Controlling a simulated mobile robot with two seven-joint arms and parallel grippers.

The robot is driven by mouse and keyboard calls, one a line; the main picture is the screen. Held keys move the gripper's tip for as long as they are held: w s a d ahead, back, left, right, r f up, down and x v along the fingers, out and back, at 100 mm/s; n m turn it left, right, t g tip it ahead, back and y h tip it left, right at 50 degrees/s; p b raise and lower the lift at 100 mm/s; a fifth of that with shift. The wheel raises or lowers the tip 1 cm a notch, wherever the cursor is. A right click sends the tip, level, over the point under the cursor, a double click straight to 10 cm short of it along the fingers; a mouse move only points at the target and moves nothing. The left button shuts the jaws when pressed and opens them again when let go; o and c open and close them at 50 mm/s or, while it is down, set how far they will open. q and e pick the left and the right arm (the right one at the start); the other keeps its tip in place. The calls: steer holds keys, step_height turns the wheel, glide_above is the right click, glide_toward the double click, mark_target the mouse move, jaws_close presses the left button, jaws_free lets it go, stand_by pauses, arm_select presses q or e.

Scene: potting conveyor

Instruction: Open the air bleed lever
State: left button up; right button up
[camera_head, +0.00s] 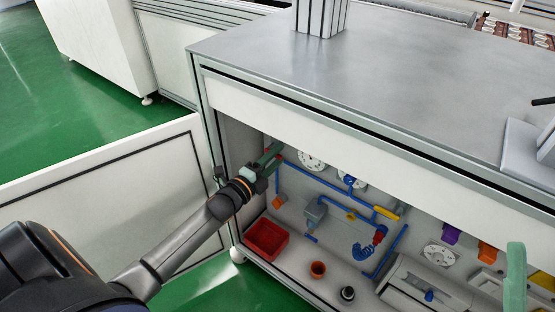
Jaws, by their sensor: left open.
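My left gripper (272,155) reaches into the open cabinet at its upper left corner. It is open, with its green fingers beside the left end of the blue pipework (323,184). A little red shows by the fingertips, partly hidden by them. I cannot tell for sure which part is the air bleed lever. A yellow handle (385,212) sits on the pipes further right, and a smaller yellow piece (351,216) lies left of it. A green upright piece at the lower right edge looks like part of my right gripper (516,276); its jaws cannot be made out.
White round gauges (311,160) are on the back wall. The metal tabletop (390,85) overhangs the opening. A white panel (100,190) stands at left.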

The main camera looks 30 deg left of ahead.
arm_select(q)
steer(key=shift+w, duration=0.5)
jaws_close()
stand_by(0.3)
